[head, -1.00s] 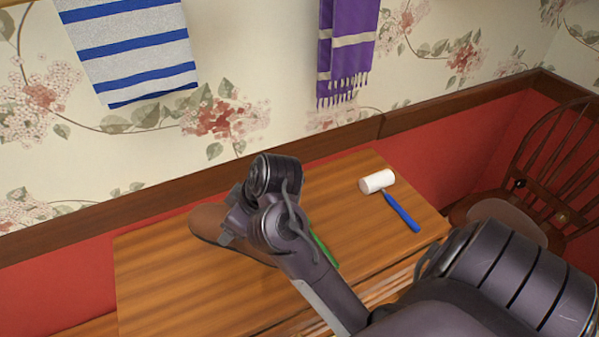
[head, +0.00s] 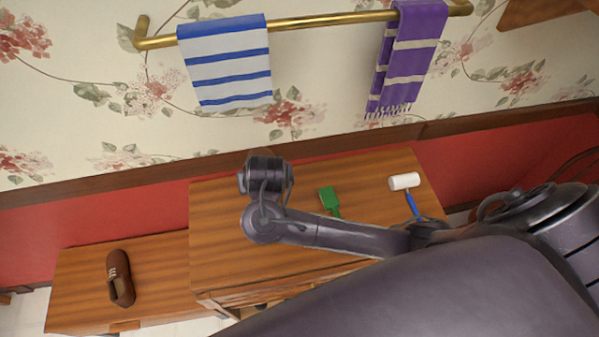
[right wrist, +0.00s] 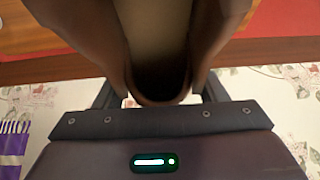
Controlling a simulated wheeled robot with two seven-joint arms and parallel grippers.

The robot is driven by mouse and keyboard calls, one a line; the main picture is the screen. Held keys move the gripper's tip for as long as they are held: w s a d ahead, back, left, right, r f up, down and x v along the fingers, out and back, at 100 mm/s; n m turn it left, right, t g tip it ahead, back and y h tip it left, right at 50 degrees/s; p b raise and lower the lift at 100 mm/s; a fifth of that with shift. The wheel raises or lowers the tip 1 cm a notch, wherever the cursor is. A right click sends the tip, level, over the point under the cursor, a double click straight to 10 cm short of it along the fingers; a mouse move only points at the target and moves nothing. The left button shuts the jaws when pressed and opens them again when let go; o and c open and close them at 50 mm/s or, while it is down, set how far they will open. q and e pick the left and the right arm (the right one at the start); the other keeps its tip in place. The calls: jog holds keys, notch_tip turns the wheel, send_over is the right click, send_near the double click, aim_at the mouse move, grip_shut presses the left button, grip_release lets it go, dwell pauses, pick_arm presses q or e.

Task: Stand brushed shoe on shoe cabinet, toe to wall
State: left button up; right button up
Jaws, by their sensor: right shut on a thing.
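My right gripper (right wrist: 160,88) is shut on a brown shoe (right wrist: 145,85), whose heel and dark opening fill the middle of the right wrist view. In the head view my right arm reaches in from the right, its wrist over the wooden table; the fingers and held shoe are hidden there. Another brown shoe (head: 119,278) with pale laces stands on a lower wooden cabinet (head: 75,285) at the left, its toe pointing away from the wall or toward it, I cannot tell. My left gripper is not in view.
The higher wooden table (head: 215,215) holds a green brush (head: 329,198) and a white-headed tool with a blue handle (head: 404,182). Towels (head: 228,65) hang from a brass rail above. The low cabinet is clear beside its shoe.

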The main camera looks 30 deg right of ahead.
jog(key=shift+w+a+f+b, duration=0.1)
jog(key=shift+a+f+b, duration=0.15)
jog(key=shift+f, duration=0.2)
jog(key=shift+a+f+b, duration=0.1)
jog(key=shift+f+b, duration=0.1)
jog(key=shift+f, duration=0.2)
notch_tip(320, 180, down, 13)
jog(key=b, duration=1)
jog(key=shift+s+d, duration=0.2)
jog(key=shift+d, duration=0.15)
pick_arm(q)
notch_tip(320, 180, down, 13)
jog(key=b, duration=0.2)
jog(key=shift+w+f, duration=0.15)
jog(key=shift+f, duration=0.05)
pick_arm(e)
jog(key=shift+f, duration=2.55)
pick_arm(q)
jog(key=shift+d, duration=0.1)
pick_arm(e)
jog(key=shift+f, duration=0.1)
jog(key=o, duration=1.2)
jog(key=shift+f, duration=0.1)
